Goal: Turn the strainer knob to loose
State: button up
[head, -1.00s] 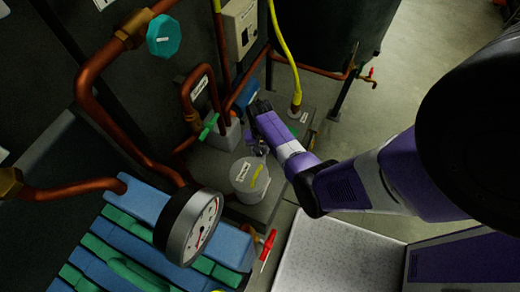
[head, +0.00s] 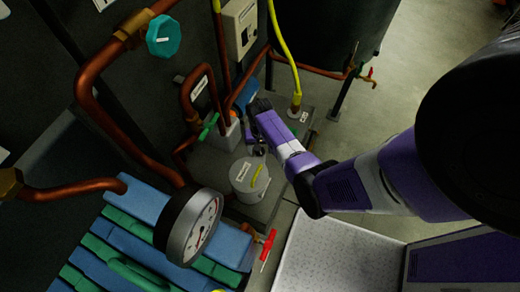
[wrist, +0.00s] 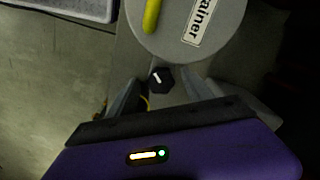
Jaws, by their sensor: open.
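The strainer is a grey round canister (head: 249,178) with a yellow bar on its lid, below my gripper (head: 257,143) in the head view. In the wrist view its lid (wrist: 222,14) shows the yellow bar and a label whose visible part reads "ainer". A small black knob (wrist: 161,79) with a white mark sits just beside the strainer. My gripper (wrist: 161,88) is open, with one grey finger on each side of the knob. I cannot tell whether either finger touches it. In the head view the knob is not clear among the dark fingers.
Copper pipes and a green-handled valve (head: 208,126) stand close by. A dark tank (head: 330,30) is behind. Open floor lies right.

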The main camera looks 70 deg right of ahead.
notch_tip(320, 180, up, 7)
jog(key=shift+r+p, duration=0.1)
jog(key=shift+p, duration=0.2)
